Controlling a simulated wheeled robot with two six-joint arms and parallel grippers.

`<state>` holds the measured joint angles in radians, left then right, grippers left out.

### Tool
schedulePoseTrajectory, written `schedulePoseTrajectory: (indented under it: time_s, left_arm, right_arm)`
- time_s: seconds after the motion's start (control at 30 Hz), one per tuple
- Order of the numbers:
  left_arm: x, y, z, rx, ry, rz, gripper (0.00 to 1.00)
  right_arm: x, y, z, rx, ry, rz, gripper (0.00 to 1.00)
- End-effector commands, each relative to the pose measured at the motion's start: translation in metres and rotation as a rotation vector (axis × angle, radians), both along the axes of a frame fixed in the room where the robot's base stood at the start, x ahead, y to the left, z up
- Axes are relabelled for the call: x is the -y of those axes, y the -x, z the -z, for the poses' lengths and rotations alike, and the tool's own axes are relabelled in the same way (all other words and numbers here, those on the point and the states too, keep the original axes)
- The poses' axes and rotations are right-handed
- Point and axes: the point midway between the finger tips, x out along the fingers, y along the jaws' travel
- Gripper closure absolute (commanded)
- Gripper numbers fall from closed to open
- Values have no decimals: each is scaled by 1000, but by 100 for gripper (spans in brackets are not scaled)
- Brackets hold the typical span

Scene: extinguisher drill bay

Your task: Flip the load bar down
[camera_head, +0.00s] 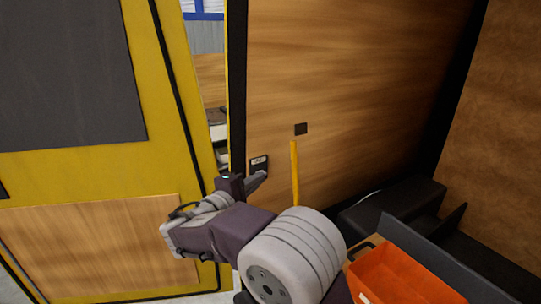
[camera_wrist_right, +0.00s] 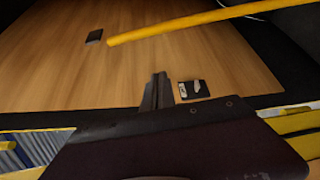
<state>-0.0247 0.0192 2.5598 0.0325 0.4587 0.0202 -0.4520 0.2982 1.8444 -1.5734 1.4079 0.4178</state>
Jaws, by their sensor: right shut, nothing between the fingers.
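The load bar is a yellow bar (camera_head: 295,172) standing roughly upright in front of the wood-panelled wall. In the right wrist view the yellow bar (camera_wrist_right: 200,21) runs from the upper middle to the top right edge. My right gripper (camera_head: 260,180) is shut and empty, to the left of the bar and apart from it. In the wrist view the closed fingers (camera_wrist_right: 160,82) point at the wood panel, below the bar's near end. My left gripper is in neither view.
A small black plate with a pale marking (camera_head: 258,162) is beside the right fingertips; a dark square (camera_head: 301,128) sits above the bar. An orange bin (camera_head: 394,277) and a black box (camera_head: 405,197) stand at right. A yellow-framed panel (camera_head: 165,75) is at left.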

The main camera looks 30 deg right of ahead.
Motion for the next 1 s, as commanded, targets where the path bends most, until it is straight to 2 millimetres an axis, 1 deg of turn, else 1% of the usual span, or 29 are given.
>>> schedulePoseTrajectory:
  time_s: [0.03,0.13,0.37,0.47,0.57,0.93,0.97,1.0]
  left_arm:
    - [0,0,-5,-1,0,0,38]
    - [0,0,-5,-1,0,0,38]
    - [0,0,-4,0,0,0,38]
    - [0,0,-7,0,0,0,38]
    - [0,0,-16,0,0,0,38]
    - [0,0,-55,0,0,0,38]
    - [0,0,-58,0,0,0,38]
    - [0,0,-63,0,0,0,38]
  right_arm:
    - [-4,-1,-4,-2,1,-9,100]
    - [-7,-1,-4,-3,0,-15,100]
    - [-6,-1,-2,-3,0,-14,100]
    - [-2,-3,-3,-4,1,-12,100]
    - [10,-11,-4,-6,1,-10,100]
    - [77,-56,2,-7,-1,-10,100]
    - [80,-56,1,-8,-1,-11,100]
    - [80,-47,-1,-7,0,-13,100]
